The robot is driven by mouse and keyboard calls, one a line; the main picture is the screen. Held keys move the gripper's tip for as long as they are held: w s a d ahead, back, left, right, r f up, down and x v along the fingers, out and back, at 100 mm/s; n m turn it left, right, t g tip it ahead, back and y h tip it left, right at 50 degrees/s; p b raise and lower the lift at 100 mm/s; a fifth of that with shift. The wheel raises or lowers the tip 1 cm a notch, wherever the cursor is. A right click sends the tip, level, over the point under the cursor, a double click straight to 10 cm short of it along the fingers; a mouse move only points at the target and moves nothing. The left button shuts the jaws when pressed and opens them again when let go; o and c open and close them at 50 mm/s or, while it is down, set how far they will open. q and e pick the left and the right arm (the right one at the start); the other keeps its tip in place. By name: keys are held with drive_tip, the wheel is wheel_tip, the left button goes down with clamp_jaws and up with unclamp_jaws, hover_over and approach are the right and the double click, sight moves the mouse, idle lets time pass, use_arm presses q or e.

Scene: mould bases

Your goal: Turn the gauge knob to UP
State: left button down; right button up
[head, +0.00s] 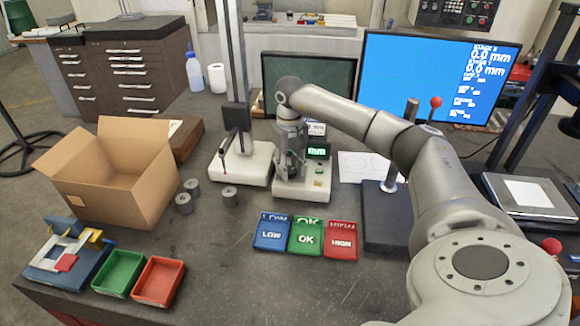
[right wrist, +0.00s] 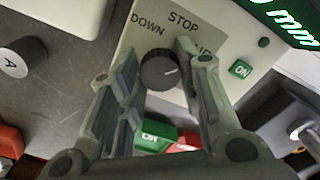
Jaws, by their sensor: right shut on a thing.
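The gauge knob (right wrist: 158,71) is a dark round dial on the light front panel of the gauge base, seen in the right wrist view. DOWN and STOP can be read around it, and the label at the right is partly hidden by a finger. A pale pointer line on the knob points to the right and slightly up, toward that label. My right gripper (right wrist: 160,62) has its fingers on either side of the knob and is shut on it. In the head view, my right gripper (head: 290,170) reaches down over the gauge base (head: 303,192), hiding the knob. My left gripper is not in view.
A green "mm" display (head: 317,151) sits right beside the gripper. A measuring stand (head: 241,165) is close at left. Blue, green and red trays (head: 305,238) lie in front. Grey cylinders (head: 229,195) and a cardboard box (head: 105,185) are further left.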

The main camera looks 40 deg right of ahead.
sight(290, 170)
drive_tip(key=shift+w+r, duration=0.1)
drive_tip(key=shift+r, duration=0.05)
drive_tip(key=o, duration=1)
drive_tip(key=shift+o, duration=0.2)
wheel_tip(290, 170, up, 12)
